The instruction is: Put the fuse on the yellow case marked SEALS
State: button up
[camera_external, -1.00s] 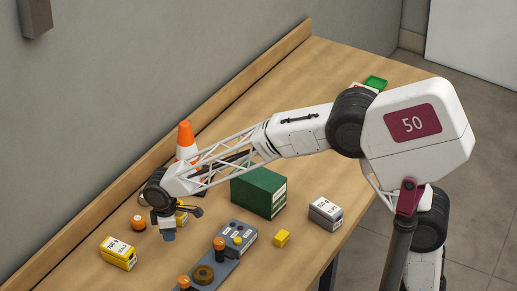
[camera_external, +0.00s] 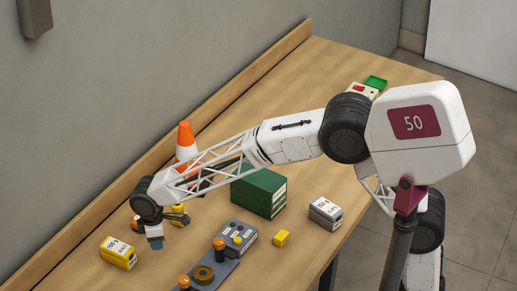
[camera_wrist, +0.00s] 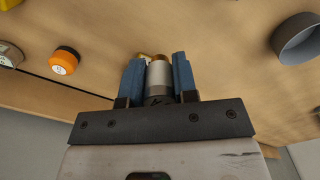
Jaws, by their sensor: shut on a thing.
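The fuse (camera_wrist: 158,75), a small cylinder with a pale metallic body and a brass-coloured end, is held between the blue fingers of my gripper (camera_wrist: 158,66) in the wrist view. In the external view my gripper (camera_external: 155,243) hangs above the table, to the right of the yellow case (camera_external: 118,257), and the fuse cannot be made out there. The case lies at the left of the table with a white label on top; its lettering is too small to read surely. Its top looks bare. My gripper is apart from it.
An orange round piece (camera_wrist: 65,60) lies near my gripper. A grey control panel (camera_external: 232,245) with orange knobs is right of it. A green box (camera_external: 258,192), grey case (camera_external: 325,213), small yellow block (camera_external: 282,238) and traffic cone (camera_external: 186,145) stand around. A grey cup-like thing (camera_wrist: 298,40) is at right.

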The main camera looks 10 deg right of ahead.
send_over(117, 246)
jog(key=shift+a+f, duration=0.1)
jog(key=shift+f, duration=0.65)
jog(key=shift+f, duration=1.75)
jog(key=shift+f, duration=0.15)
jog(key=o, duration=0.9)
notch_tip(117, 246, up, 12)
jog(key=shift+r, duration=0.2)
